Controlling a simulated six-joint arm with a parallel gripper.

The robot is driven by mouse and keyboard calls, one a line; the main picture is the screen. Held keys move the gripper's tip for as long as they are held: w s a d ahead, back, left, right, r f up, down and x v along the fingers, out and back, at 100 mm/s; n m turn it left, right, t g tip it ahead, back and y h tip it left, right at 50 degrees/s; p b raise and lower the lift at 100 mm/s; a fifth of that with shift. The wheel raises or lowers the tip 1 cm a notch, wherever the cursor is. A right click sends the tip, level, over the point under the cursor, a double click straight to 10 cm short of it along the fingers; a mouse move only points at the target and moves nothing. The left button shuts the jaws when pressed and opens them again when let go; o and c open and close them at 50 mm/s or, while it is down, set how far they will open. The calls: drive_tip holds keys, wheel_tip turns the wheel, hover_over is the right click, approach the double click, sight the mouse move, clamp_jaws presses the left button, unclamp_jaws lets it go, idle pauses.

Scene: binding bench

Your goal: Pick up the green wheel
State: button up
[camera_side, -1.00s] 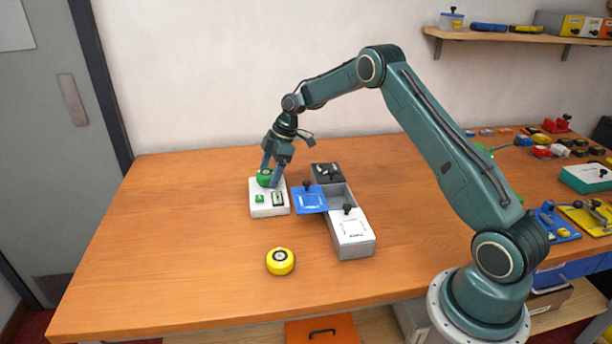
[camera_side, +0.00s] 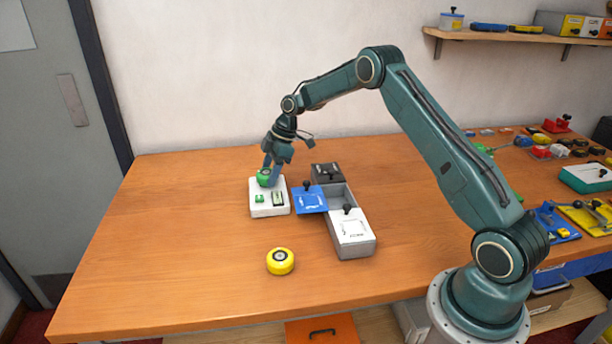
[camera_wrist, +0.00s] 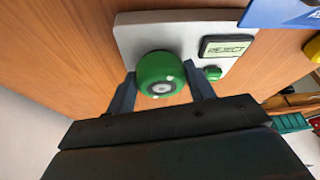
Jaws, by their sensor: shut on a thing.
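The green wheel (camera_side: 264,177) is at the far end of a white device (camera_side: 268,208). My gripper (camera_side: 271,172) is over it, with a finger on either side. In the wrist view the green wheel (camera_wrist: 161,76) shows its grey hub between my two fingers (camera_wrist: 162,93), which are shut on it. The white device (camera_wrist: 140,33) lies behind it there, with a small display (camera_wrist: 228,46) reading "REJECT" and a green button (camera_wrist: 212,73). I cannot tell whether the wheel touches the device.
A yellow wheel (camera_side: 280,261) lies alone at the front. Right of the device is a grey box (camera_side: 356,247) with a blue lid (camera_side: 309,199) and other knobbed lids. The table's left side (camera_side: 165,230) is clear. Many small parts crowd the right end.

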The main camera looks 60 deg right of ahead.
sight(270, 171)
drive_tip(key=shift+r, duration=0.15)
wheel_tip(270, 171, up, 10)
idle(0.7)
drive_tip(key=shift+s, duration=0.1)
idle(0.4)
drive_tip(key=s+d+f+m, duration=0.1)
drive_tip(key=s+d+f, duration=0.1)
drive_tip(key=s, duration=0.8)
drive_tip(key=s+d+f+m, duration=0.1)
drive_tip(key=s+d+f, duration=0.1)
drive_tip(key=s, duration=0.9)
drive_tip(key=shift+s+t, duration=0.2)
drive_tip(key=shift+t, duration=0.2)
drive_tip(key=shift+d+f, duration=0.1)
drive_tip(key=shift+f, duration=3.45)
